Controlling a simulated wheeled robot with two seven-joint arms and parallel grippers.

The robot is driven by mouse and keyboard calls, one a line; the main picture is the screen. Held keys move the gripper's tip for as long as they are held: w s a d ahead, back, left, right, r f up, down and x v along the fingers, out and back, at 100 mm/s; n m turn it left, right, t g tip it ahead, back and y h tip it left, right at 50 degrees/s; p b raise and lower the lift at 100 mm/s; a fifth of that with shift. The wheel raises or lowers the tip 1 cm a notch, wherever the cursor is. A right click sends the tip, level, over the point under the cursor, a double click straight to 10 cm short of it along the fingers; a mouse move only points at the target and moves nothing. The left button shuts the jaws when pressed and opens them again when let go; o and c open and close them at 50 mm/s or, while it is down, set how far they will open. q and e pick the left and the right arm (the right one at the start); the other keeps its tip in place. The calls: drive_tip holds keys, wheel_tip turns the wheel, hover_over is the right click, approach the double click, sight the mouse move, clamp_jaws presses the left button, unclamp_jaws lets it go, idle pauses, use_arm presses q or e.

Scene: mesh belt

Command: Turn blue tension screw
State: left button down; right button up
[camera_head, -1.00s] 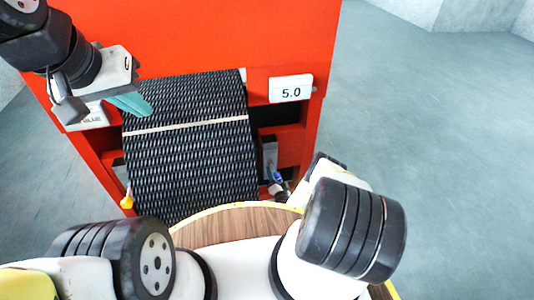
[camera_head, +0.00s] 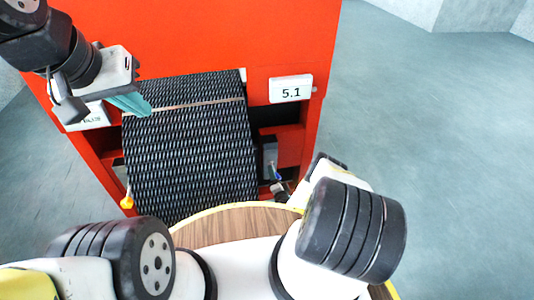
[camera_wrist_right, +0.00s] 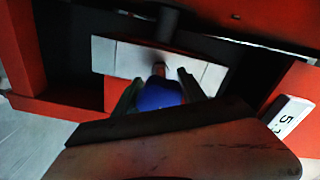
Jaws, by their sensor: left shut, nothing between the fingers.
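The blue tension screw (camera_wrist_right: 160,95) sits between the two fingers of my right gripper (camera_wrist_right: 158,85) in the right wrist view, below a pale metal block (camera_wrist_right: 130,60). The fingers flank it closely; whether they press on it I cannot tell. In the head view a small bit of blue (camera_head: 277,173) shows right of the belt, just above my right gripper (camera_head: 279,187). The black mesh belt (camera_head: 190,155) has a pale seam across its upper part. A display (camera_head: 290,89) reads 5.1. My left gripper (camera_head: 132,104) is shut and empty at the belt's upper left.
The red machine housing (camera_head: 210,35) frames the belt and has a recess on the right around the screw. A yellow-orange piece (camera_head: 127,201) is at the belt's lower left. A round wooden top (camera_head: 235,222) lies in front. Open floor (camera_head: 430,130) is to the right.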

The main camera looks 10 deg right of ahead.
drive_tip(key=o, duration=0.4)
drive_tip(key=s, duration=0.8)
drive_tip(key=shift+d, duration=0.15)
